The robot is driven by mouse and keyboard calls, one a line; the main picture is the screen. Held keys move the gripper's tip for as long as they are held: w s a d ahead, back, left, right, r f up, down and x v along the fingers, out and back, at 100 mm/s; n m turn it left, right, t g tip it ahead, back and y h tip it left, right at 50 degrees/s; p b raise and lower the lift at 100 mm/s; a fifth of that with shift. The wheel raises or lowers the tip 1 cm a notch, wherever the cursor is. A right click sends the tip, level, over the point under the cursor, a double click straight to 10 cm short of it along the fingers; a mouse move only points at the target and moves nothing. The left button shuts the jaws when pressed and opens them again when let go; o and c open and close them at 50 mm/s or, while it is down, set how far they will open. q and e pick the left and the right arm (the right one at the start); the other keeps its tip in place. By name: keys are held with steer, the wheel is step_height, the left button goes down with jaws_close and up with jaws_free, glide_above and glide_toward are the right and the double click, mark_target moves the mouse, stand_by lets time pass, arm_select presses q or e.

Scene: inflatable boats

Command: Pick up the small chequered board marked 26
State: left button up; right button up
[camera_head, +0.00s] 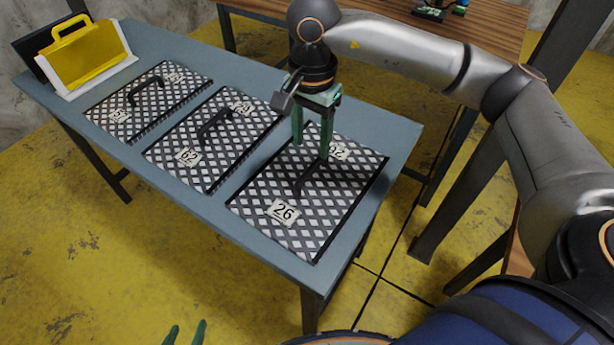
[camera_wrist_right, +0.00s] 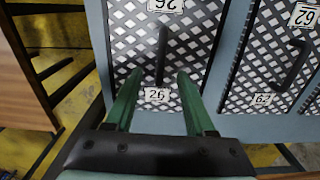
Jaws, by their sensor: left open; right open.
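The chequered board marked 26 (camera_head: 262,192) lies flat at the right end of the blue-grey table (camera_head: 245,238), a 26 label at its near edge. It also shows in the right wrist view (camera_wrist_right: 195,45). Its dark handle (camera_head: 307,176) stands up in the middle. My right gripper (camera_head: 311,150) is open, pointing down over the far half of the board by the handle. In the right wrist view the handle (camera_wrist_right: 162,55) appears between the fingertips; whether they touch it I cannot tell. My left gripper (camera_head: 186,330) is open and empty at the bottom edge, away from the table.
A chequered board marked 62 (camera_head: 215,150) and another chequered board (camera_head: 150,100) lie to the left, each with a dark handle. A yellow handled panel (camera_head: 88,60) stands in a white holder at the far left. A wooden table (camera_head: 480,30) stands behind.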

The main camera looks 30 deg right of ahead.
mark_target(312, 167)
step_height(312, 167, down, 4)
steer(key=shift+f, duration=0.2)
steer(key=f, duration=0.5)
steer(key=shift+w+d, duration=0.3)
jaws_close()
steer(key=shift+r, duration=0.1)
stand_by(1.0)
